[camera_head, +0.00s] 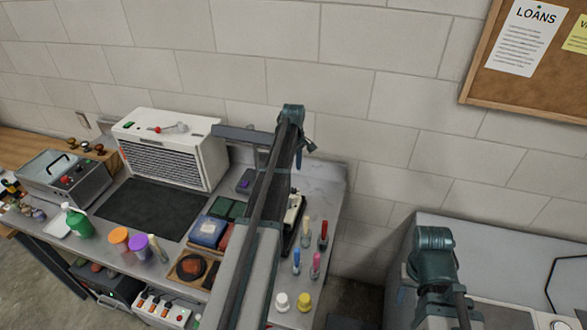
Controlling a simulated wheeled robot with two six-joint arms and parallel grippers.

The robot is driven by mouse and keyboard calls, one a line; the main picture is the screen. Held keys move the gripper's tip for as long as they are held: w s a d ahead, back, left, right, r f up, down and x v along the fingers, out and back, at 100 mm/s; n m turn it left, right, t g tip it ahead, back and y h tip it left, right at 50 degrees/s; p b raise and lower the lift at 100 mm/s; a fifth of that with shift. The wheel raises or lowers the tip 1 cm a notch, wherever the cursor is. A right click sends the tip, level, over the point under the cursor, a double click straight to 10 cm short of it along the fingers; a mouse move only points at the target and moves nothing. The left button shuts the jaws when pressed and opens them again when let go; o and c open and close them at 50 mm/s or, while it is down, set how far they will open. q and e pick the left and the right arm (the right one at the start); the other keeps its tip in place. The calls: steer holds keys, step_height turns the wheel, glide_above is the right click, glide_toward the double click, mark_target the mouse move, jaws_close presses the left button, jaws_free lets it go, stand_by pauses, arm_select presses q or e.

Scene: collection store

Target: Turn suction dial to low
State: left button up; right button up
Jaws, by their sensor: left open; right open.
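A white louvred box (178,148) stands at the back of the bench. On its top lie a small red part (156,129) and a grey metal part (176,127). A grey device (62,178) at the left has a dark handle and a red round control (67,180) on its front. I cannot tell which control is the suction dial, and no low mark is readable. My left arm rises through the middle of the view and hides part of the bench. Only a joint of my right arm shows at lower right. Neither gripper's fingertips can be made out.
A dark mat (150,209) lies before the white box. A green bottle (77,223), an orange-lidded jar (119,240) and a purple-lidded jar (139,248) stand at the front. Several coloured upright tools stand right of my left arm. A switch box (163,307) sits below the bench.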

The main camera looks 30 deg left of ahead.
arm_select(q)
step_height(320, 180, up, 4)
steer(key=p, duration=0.3)
steer(key=shift+r, duration=0.25)
arm_select(e)
step_height(320, 180, up, 5)
steer(key=shift+f, duration=0.2)
arm_select(q)
steer(key=s+d+m, duration=1.6)
steer(key=s+d, duration=0.7)
steer(key=d, duration=0.3)
steer(key=s+d+f+m+b, duration=0.2)
steer(key=d+f+b, duration=0.3)
steer(key=f+b, duration=0.3)
steer(key=s+d+f+m+y+b, duration=0.1)
steer(key=s+d+f+m+b, duration=0.1)
steer(key=d+f+b, duration=0.4)
step_height(320, 180, down, 3)
steer(key=b, duration=0.3)
steer(key=shift+s+f, duration=0.2)
steer(key=shift+s, duration=0.05)
arm_select(e)
step_height(320, 180, down, 18)
steer(key=shift+r, duration=0.2)
